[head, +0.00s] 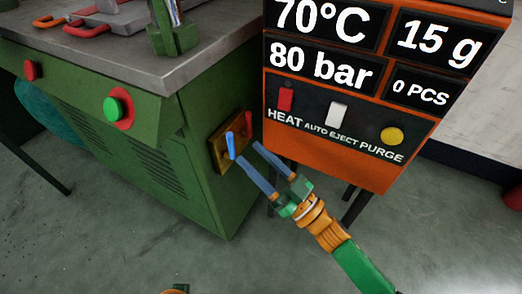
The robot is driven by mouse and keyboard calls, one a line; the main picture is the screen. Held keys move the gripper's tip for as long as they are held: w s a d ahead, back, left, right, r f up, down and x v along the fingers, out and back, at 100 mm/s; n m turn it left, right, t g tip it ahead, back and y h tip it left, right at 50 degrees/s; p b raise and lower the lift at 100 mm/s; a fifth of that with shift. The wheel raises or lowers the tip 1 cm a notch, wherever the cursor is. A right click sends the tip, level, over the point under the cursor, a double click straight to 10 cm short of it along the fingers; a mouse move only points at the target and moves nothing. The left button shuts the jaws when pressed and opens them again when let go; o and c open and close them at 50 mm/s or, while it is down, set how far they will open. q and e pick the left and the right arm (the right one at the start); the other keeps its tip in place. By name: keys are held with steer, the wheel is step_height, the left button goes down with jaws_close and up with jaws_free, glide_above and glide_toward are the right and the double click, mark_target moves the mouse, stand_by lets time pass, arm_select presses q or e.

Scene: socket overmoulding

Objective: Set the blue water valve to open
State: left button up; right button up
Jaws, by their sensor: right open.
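The blue water valve (231,145) is a small blue lever on a brass-coloured plate (218,154) on the side of the green machine cabinet. Its lever stands near upright, tilted slightly. A red lever (248,124) sits beside it to the right on the same plate. My right gripper (247,153) comes in from the lower right, with two long blue-grey fingers spread apart and empty. One fingertip is near the lower end of the blue lever, the other below the red lever; I cannot tell whether either touches.
An orange control panel (345,172) with displays and HEAT, AUTO EJECT and PURGE controls stands close to the right of the valves. The green cabinet (130,150) carries a green button (113,109) and a grey top (140,70). Floor in front is clear.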

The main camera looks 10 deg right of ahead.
mark_target(232, 139)
steer(key=x, duration=0.7)
steer(key=shift+s+a+r, duration=0.1)
steer(key=shift+a+r, duration=0.15)
arm_select(q)
steer(key=shift+w+a+r, duration=0.1)
steer(key=shift+w+r, duration=0.1)
steer(key=shift+r, duration=0.6)
arm_select(e)
jaws_close()
steer(key=shift+f, duration=0.1)
